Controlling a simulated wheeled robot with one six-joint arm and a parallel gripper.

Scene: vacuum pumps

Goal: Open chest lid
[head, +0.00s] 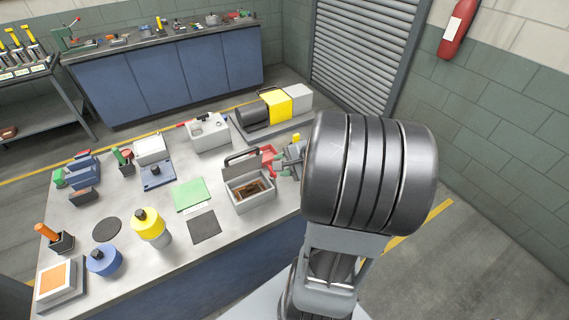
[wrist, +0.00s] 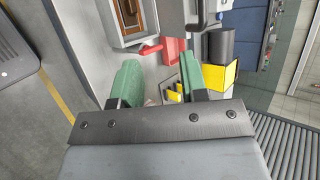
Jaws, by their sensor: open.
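The chest (head: 250,205) is a small grey box on the workbench in the head view. Its top is open and shows a brown interior. The chest lid (head: 243,168) stands raised at the far side of the opening, with a dark handle (head: 240,154) on it. In the wrist view the chest (wrist: 120,42) is cut off at the top edge, with the lid (wrist: 171,14) to the right of its opening. My gripper (wrist: 158,85) has two green fingers set apart with nothing held between them. It is just right of the chest in the head view (head: 283,162), apart from the lid.
A red object (wrist: 163,48) lies between chest and fingers in the wrist view. A yellow and black pump (head: 277,102) and a white box (head: 209,132) stand behind. A green mat (head: 192,194) and dark mat (head: 204,227) lie left of the chest.

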